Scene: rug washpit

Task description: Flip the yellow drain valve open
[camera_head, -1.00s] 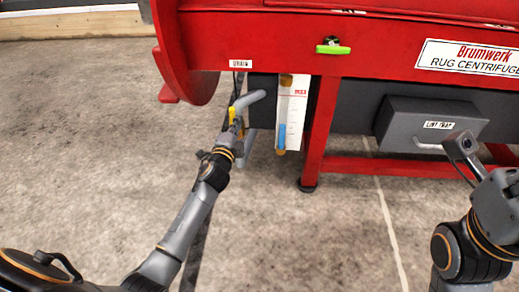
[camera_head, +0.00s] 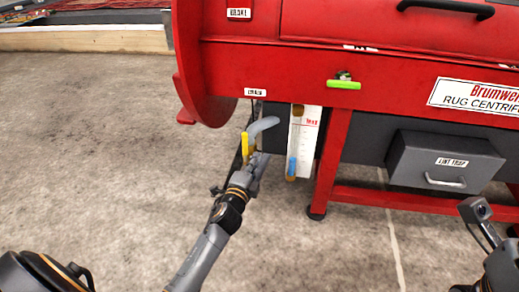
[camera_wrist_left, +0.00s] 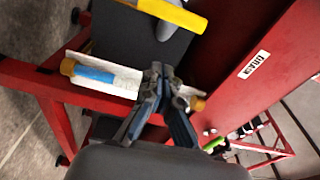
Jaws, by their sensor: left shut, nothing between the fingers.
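The yellow drain valve handle (camera_head: 245,145) stands roughly upright beside the grey drain pipe (camera_head: 264,124), below the red machine's left end. In the left wrist view the yellow handle (camera_wrist_left: 173,13) crosses the top edge, partly cut off, with the grey pipe (camera_wrist_left: 170,33) behind it. My left gripper (camera_head: 257,160) is just below and right of the handle. In the left wrist view the fingertips (camera_wrist_left: 157,72) are together and empty, and a gap shows between them and the handle.
A sight gauge (camera_head: 301,140) with blue in its tube hangs right of the pipe. A red leg (camera_head: 331,165) and the grey lint trap box (camera_head: 445,160) are further right. A green handle (camera_head: 343,85) sits on the red frame. The concrete floor on the left is clear.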

